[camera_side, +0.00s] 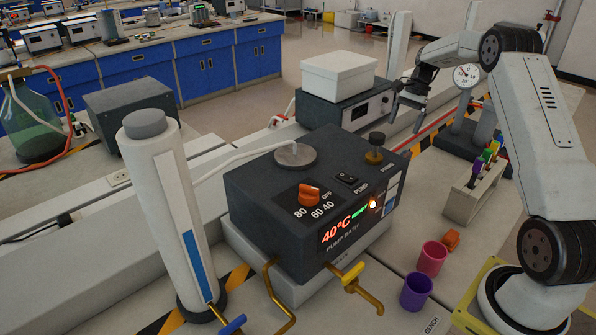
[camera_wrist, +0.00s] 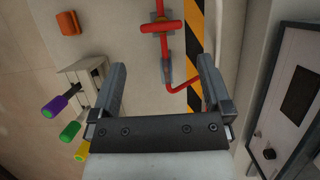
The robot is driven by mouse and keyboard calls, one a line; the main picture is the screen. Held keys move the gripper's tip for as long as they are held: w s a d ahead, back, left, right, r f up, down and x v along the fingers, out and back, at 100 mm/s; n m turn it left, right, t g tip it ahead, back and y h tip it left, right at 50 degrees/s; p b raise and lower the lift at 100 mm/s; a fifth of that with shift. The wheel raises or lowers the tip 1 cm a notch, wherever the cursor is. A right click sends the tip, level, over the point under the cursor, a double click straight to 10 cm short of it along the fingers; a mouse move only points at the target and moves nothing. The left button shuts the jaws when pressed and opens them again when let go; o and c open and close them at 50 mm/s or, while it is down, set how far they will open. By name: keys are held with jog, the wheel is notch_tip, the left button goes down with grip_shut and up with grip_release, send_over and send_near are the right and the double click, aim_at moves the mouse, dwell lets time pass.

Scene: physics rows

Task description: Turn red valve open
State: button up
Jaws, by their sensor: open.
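The red valve (camera_wrist: 162,27) shows at the top middle of the wrist view. Its red handle bar lies crosswise over a red pipe (camera_wrist: 165,58), which runs down the picture to an elbow and bends right. My gripper (camera_wrist: 162,68) is open and empty, with its two fingers wide apart. The valve lies beyond the fingertips in the picture, apart from them. In the side view my gripper (camera_side: 408,100) hangs above the bench, right of the white box. I cannot make out the valve handle clearly there.
A rack (camera_side: 470,197) of coloured-handled tools stands at the right; it shows left of my fingers in the wrist view (camera_wrist: 90,78). An orange block (camera_side: 451,240), pink cup (camera_side: 432,258) and purple cup (camera_side: 416,291) stand nearby. The pump bath (camera_side: 300,210) fills the middle.

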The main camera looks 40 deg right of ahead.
notch_tip(320, 180, down, 2)
jog(key=shift+f, duration=0.2)
jog(key=shift+f, duration=0.1)
jog(key=shift+x, duration=3.85)
jog(key=shift+a, duration=0.1)
jog(key=c, duration=0.9)
